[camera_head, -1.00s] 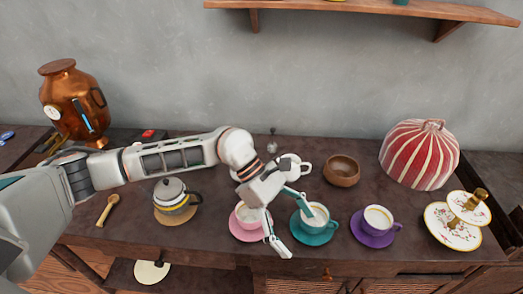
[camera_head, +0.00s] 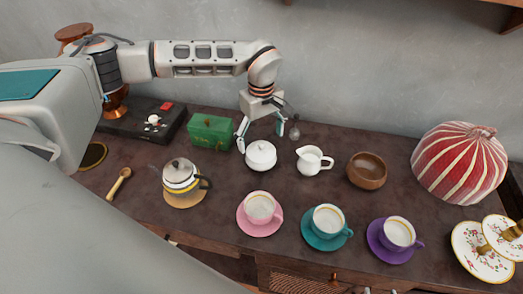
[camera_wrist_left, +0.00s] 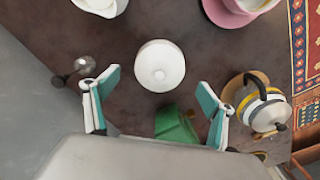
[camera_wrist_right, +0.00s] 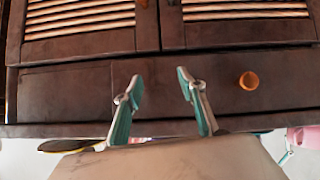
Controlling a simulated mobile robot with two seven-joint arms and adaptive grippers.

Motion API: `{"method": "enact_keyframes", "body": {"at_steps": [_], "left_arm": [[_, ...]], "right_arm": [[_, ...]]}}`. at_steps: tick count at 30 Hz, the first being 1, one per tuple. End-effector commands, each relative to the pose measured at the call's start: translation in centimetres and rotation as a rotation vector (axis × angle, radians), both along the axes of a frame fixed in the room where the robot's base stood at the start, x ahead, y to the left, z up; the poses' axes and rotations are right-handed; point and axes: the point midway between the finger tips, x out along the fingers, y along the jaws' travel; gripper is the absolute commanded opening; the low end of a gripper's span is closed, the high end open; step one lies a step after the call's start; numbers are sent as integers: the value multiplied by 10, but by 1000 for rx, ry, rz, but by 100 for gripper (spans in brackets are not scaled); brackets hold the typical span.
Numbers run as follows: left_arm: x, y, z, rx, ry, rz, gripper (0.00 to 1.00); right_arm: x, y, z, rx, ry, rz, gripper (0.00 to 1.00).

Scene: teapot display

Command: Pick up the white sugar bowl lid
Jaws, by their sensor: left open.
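The white sugar bowl (camera_head: 261,160) stands upright on the dark table, with its round white lid (camera_head: 260,148) and small knob on top. In the left wrist view, the lid (camera_wrist_left: 160,62) is seen from above, just ahead of the fingers. My left gripper (camera_head: 261,141) is open and empty, pointing down at the back of the bowl, with its fingers spread to either side. I cannot tell whether they touch it. My right gripper (camera_wrist_right: 160,75) is open and empty, in front of the wooden drawers.
A green box (camera_head: 211,132) stands left of the bowl, and a white creamer (camera_head: 313,160) stands right of it. A striped teapot (camera_head: 181,178) and pink cup (camera_head: 260,207) are nearer. A small metal item (camera_wrist_left: 67,75) lies near the left finger. A wooden bowl (camera_head: 367,170) is farther right.

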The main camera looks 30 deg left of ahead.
Motion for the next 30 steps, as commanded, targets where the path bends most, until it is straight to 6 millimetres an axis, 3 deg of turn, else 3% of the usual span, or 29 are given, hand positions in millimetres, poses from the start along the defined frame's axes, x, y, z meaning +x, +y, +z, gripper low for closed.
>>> {"method": "enact_keyframes", "body": {"at_steps": [7,16,23,25,30], "left_arm": [[-1,1,-33,-1,1,0,84],[0,1,-37,-1,-2,0,84],[0,1,-37,-1,1,0,25],[-1,1,-38,0,1,0,19],[-3,2,-41,1,6,-1,17]], "right_arm": [[1,0,1,0,-1,0,40],[2,0,2,0,-3,0,40],[2,0,2,1,-4,0,40],[2,0,2,1,-4,0,40],[2,0,2,1,-4,0,40]]}}
